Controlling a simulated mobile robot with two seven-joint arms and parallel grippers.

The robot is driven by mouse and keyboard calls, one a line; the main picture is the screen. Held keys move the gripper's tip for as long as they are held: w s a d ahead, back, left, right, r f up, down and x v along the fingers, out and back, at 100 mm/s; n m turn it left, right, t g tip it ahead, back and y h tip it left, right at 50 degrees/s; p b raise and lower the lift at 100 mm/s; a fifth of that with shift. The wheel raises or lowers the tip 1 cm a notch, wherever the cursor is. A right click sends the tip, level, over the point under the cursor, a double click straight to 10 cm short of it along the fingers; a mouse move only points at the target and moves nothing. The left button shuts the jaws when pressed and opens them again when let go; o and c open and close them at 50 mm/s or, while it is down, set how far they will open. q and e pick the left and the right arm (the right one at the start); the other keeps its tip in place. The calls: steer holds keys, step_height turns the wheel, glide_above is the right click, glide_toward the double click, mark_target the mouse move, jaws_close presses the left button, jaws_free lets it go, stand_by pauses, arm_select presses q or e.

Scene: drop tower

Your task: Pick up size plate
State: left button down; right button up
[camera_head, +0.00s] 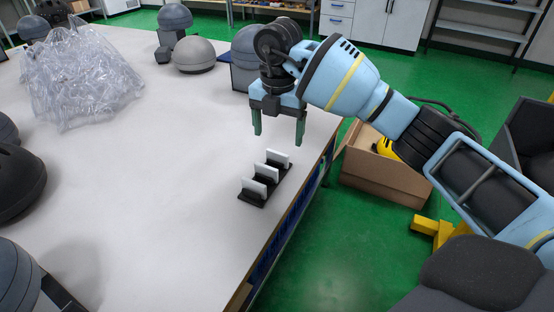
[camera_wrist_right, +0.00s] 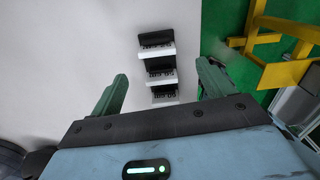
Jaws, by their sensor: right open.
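Three white size plates stand upright in a row in a black holder near the table's right edge: the front plate (camera_head: 254,189), the middle plate (camera_head: 266,173) and the rear plate (camera_head: 278,157). The holder's black base (camera_head: 254,201) rests on the table. My right gripper (camera_head: 279,137) is open and empty, pointing down above and just behind the rear plate. In the wrist view the row of plates lies between and beyond the fingers (camera_wrist_right: 163,70), with dark lettering along the plates (camera_wrist_right: 161,83). No plate touches a finger. My left gripper is not in view.
The white table (camera_head: 150,180) is clear around the holder's left side. A heap of clear plastic (camera_head: 80,75) and a grey dome (camera_head: 194,55) stand farther back. A cardboard box (camera_head: 384,180) and a yellow frame (camera_wrist_right: 285,45) are on the green floor beyond the right edge.

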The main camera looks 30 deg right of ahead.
mark_target(278, 152)
steer(key=shift+m, duration=0.5)
steer(key=shift+w+d+f+b, duration=0.15)
steer(key=shift+f+b, duration=0.1)
steer(key=shift+f, duration=1.75)
steer(key=shift+w+f+b, duration=0.15)
steer(key=shift+f+b, duration=0.05)
steer(key=shift+f, duration=1.75)
steer(key=c, duration=1.1)
step_height(278, 152, up, 10)
steer(key=shift+r+p, duration=0.1)
steer(key=shift+p, duration=0.4)
